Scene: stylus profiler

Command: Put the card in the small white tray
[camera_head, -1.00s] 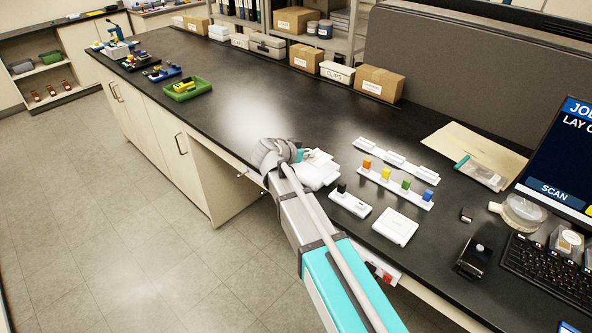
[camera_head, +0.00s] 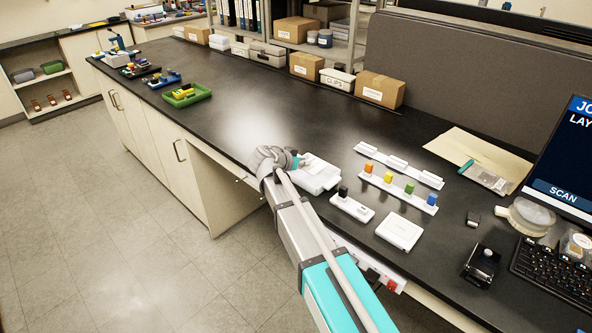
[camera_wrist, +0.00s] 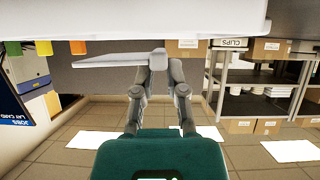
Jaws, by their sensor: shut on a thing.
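My gripper (camera_head: 298,161) is over the bench's front edge in the head view. In the wrist view, its fingers (camera_wrist: 166,66) are shut on the edge of a thin pale plate, which I take to be the card (camera_wrist: 108,60). The card sticks out to the left of the fingers, apart from a large white slab (camera_wrist: 130,18). In the head view, a white slab (camera_head: 318,184) lies just right of and below my gripper. A small square white tray (camera_head: 399,232) lies farther right, with nothing visible in it. I cannot tell which white piece is meant.
A white holder (camera_head: 352,208) with a black block stands between the slab and the square tray. Behind are a white rack (camera_head: 400,192) with coloured blocks and another white strip (camera_head: 395,164). A keyboard (camera_head: 558,275) is right.

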